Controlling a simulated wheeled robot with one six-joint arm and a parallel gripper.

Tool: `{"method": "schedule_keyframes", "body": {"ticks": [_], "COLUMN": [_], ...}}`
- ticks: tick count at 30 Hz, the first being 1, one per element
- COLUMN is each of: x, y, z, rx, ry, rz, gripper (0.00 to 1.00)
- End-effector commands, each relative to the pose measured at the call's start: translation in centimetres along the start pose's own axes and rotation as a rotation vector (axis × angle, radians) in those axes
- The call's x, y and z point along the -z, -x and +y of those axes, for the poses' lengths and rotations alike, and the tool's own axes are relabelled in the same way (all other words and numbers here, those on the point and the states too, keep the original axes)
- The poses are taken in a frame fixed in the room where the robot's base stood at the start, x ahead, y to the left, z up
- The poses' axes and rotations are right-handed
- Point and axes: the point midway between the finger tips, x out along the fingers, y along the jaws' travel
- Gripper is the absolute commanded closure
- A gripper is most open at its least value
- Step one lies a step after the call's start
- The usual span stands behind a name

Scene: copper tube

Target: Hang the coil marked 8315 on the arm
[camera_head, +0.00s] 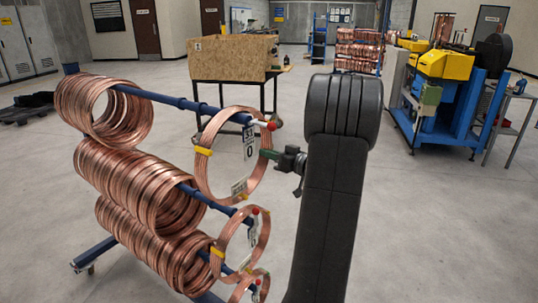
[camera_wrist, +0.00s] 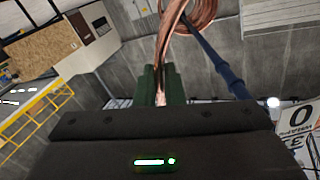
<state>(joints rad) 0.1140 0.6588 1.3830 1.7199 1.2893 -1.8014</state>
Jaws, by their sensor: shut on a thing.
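My gripper (camera_head: 268,154) is shut on the right side of a copper coil (camera_head: 203,178) with yellow bands. In the wrist view, the coil's tube (camera_wrist: 161,62) runs between the green fingers (camera_wrist: 161,85). The coil is upright at the outer end of the top blue arm (camera_head: 170,99), whose red tip (camera_head: 271,125) shows to its right. The arm appears to pass through the ring near its top; I cannot tell whether the coil rests on it. A white tag (camera_head: 239,187) is on the coil's lower part; its number is unreadable. The blue arm (camera_wrist: 217,62) also shows in the wrist view.
Large copper coils (camera_head: 112,115) fill the inner parts of the rack arms. Smaller coils (camera_head: 222,241) sit at the lower arms' ends. A label plate (camera_head: 249,140) hangs by the top arm's tip. A wooden bin (camera_head: 232,58) stands behind, and a blue-yellow machine (camera_head: 447,65) at right.

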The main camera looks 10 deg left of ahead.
Motion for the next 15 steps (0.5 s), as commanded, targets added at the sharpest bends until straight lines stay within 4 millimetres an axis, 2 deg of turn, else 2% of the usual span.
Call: {"method": "schedule_keyframes", "body": {"ticks": [5, 6, 9, 15], "x": [0.13, 0.12, 0.1, 0.04], "y": [-0.01, -0.01, -0.01, 0.0], "z": [-0.03, -0.03, -0.03, -0.01], "rx": [0.001, 0.001, 0.001, 0.0], "ry": [-0.001, -0.001, 0.0, 0.0], "rz": [0.002, 0.002, 0.002, 0.001], "gripper": [1.0, 0.86, 0.66, 0.66]}}
